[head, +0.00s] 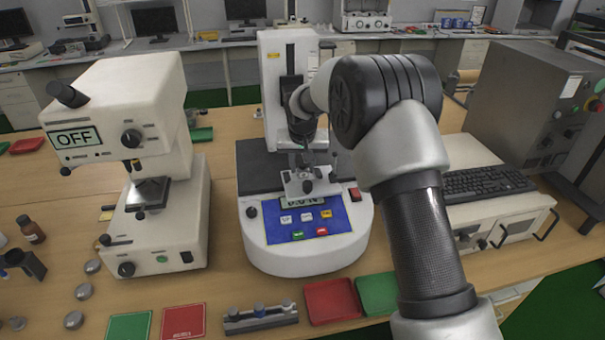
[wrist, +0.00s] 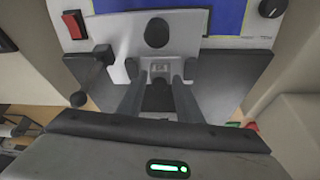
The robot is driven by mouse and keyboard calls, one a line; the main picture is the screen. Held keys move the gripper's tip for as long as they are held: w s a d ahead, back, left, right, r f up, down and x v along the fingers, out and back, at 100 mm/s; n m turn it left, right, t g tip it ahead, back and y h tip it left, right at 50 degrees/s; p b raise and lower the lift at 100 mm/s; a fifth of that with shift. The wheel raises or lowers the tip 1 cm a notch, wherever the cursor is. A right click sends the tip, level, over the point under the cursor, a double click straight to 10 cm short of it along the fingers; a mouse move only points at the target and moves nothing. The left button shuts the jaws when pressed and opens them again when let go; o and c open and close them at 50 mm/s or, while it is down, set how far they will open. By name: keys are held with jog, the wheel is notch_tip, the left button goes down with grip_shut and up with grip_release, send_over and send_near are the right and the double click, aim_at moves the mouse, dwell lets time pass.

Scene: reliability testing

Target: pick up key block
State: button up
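My gripper (head: 303,160) reaches down in front of the column of the white tester (head: 305,250), over its small metal stage. In the wrist view my gripper (wrist: 160,72) has two grey fingers spread apart, pointing at the stage plate (wrist: 120,44). A small light grey piece (wrist: 160,69) with a dark mark sits between the fingertips, with gaps on both sides. It may be the key block, but I cannot tell for sure. In the head view the gripper and machine hide this piece.
A white instrument reading OFF (head: 130,190) stands at left. A red tray (head: 332,300) and a green tray (head: 378,293) lie in front of the tester. A grey holder (head: 260,318) is left of them. A keyboard (head: 487,183) sits at right. The tester's column stands close to my gripper.

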jog(key=shift+w+f, duration=0.15)
jog(key=shift+f, duration=0.2)
jog(key=shift+c, duration=0.3)
jog(key=c, duration=0.7)
jog(key=shift+c, duration=0.2)
